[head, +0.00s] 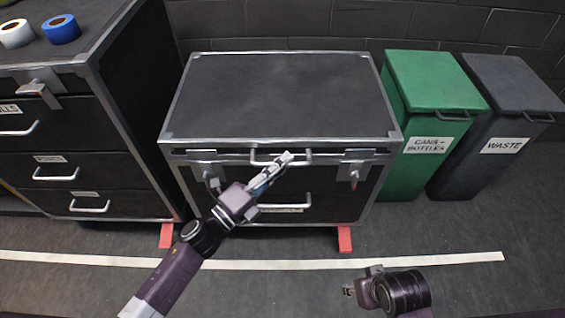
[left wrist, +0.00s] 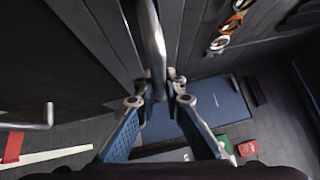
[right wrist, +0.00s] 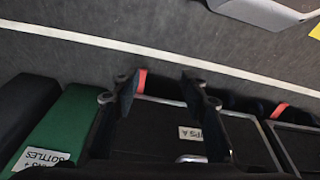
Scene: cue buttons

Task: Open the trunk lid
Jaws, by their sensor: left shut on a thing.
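The trunk is a black case with silver edges in the middle of the head view. Its lid (head: 280,95) lies flat on top; I cannot tell whether a thin gap shows under its front edge. A silver lid handle (head: 262,162) runs along the front, with a latch (head: 213,181) on the left and another latch (head: 354,172) on the right. My left gripper (head: 286,158) is shut on this handle, and the bar (left wrist: 152,40) runs between its fingertips in the left wrist view. My right gripper (head: 349,288) is open and empty, low and apart from the trunk; its spread fingers (right wrist: 160,88) show in the right wrist view.
A black drawer cabinet (head: 95,140) stands left of the trunk, with white tape (head: 16,33) and blue tape (head: 61,29) on top. A green bin (head: 425,120) and a dark waste bin (head: 500,120) stand right. A brick wall (head: 280,20) is behind.

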